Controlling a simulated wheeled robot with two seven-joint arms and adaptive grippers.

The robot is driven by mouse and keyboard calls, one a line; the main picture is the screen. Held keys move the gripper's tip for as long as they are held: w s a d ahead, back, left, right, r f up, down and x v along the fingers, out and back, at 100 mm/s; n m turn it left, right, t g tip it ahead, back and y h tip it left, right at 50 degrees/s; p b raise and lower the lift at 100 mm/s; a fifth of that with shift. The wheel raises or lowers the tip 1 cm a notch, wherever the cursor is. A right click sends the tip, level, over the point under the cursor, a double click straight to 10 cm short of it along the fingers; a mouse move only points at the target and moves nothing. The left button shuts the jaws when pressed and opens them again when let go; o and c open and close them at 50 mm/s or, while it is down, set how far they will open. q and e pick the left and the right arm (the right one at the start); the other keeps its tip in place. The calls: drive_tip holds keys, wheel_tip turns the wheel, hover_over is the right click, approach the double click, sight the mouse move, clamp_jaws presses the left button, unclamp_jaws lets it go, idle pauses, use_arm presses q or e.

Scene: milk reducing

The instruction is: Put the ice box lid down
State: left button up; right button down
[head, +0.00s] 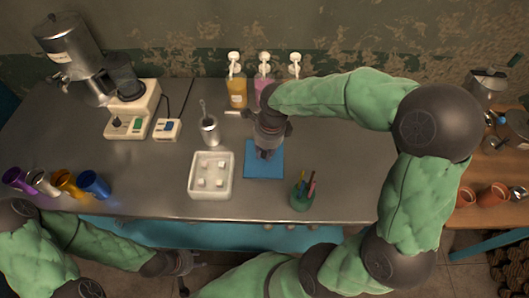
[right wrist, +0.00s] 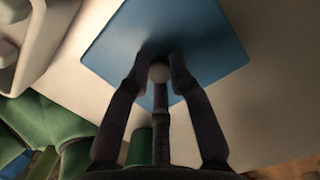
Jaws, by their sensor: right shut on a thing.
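The ice box lid (head: 263,171) is a flat blue square beside the ice box, over the steel table; I cannot tell whether it touches the table top. My right gripper (head: 265,150) points down over the lid. In the right wrist view, its fingers close around a pale round knob (right wrist: 158,72) on the blue lid (right wrist: 215,35). The white ice box (head: 193,190) stands open just left of the lid, with several pale cubes inside. My left gripper (head: 183,266) hangs in front of the table's front edge, apart from everything; its fingers are too small to read.
A metal cup (head: 209,129) with a utensil stands behind the ice box. A green cup (head: 302,195) with sticks is at front right. Pump bottles (head: 237,92) stand at the back. A grinder machine (head: 130,110) and tumblers (head: 94,184) are left.

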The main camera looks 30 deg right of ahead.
drive_tip(key=c, duration=1.1)
unclamp_jaws()
drive_tip(key=r+p, duration=0.1)
drive_tip(key=r, duration=0.3)
drive_tip(key=r+p, duration=0.2)
drive_tip(key=r, duration=0.2)
drive_tip(key=s+d+r+p, duration=0.1)
drive_tip(key=r, duration=0.3)
